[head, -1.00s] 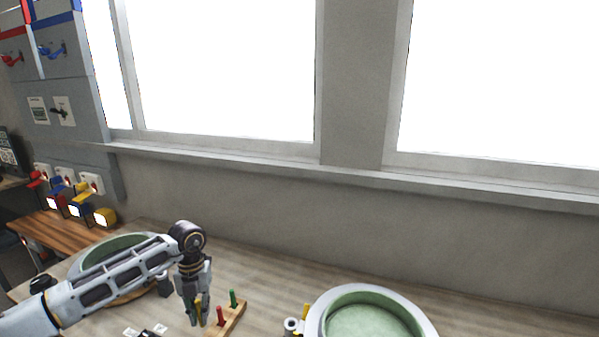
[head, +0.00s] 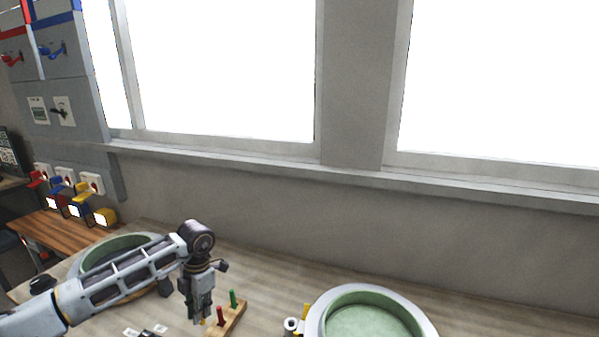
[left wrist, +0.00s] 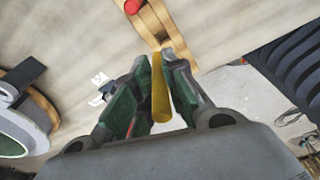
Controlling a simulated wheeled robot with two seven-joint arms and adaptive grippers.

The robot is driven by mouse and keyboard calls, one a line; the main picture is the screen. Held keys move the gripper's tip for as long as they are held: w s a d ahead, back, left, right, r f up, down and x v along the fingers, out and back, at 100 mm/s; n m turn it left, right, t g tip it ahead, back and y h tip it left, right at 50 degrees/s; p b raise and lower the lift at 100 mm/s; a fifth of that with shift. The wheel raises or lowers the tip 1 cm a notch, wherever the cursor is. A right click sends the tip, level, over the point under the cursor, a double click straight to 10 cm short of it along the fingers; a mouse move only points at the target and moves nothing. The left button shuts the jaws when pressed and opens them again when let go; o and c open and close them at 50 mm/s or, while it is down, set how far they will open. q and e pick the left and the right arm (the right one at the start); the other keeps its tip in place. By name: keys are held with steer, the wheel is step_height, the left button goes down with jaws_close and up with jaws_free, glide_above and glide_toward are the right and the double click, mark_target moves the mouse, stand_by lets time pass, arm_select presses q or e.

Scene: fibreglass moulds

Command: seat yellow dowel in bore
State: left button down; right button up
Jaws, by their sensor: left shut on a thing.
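My left gripper (head: 200,316) points down over the table at the left end of the wooden dowel block (head: 238,317). In the left wrist view the gripper (left wrist: 160,85) is shut on the yellow dowel (left wrist: 160,95), which runs lengthwise between the green-padded fingers. Its far end lies close to the wooden block (left wrist: 157,20); I cannot tell whether it is in a bore. In the head view the fingers hide most of the dowel. A red dowel (head: 221,316) and a green dowel (head: 233,298) stand upright in the block. My right gripper is not in view.
A round green-lined mould (head: 365,312) stands at the right, with a small grey cylinder (head: 291,325) and a yellow part beside it. Another green mould (head: 110,243) lies behind my left arm.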

arm_select(q)
steer(key=m, duration=0.2)
steer(key=shift+w+m, duration=0.1)
steer(key=shift+m, duration=0.2)
steer(key=m, duration=0.3)
steer(key=shift+t+y, duration=0.3)
steer(key=shift+w+r+m, duration=0.1)
steer(key=shift+m, duration=1.5)
steer(key=m+t, duration=0.1)
steer(key=m, duration=0.3)
steer(key=shift+w+r, duration=0.1)
steer(key=shift+w, duration=0.05)
steer(key=shift+d+r+m, duration=0.1)
steer(key=shift+m, duration=1)
steer(key=shift+s+d+f+m+t+h, duration=0.25)
steer(key=shift+s+d+f+m, duration=0.85)
steer(key=shift+m, duration=1.2)
steer(key=shift+s+d+f+m+t+h, duration=0.3)
steer(key=shift+s+d+f+m, duration=0.45)
steer(key=shift+s+f+m, duration=1.1)
steer(key=shift+s+d+f+m+t+h, duration=0.25)
steer(key=shift+s+d+f+m, duration=0.5)
steer(key=shift+m, duration=2)
steer(key=shift+w+d+f, duration=0.1)
steer(key=shift+w+d, duration=0.05)
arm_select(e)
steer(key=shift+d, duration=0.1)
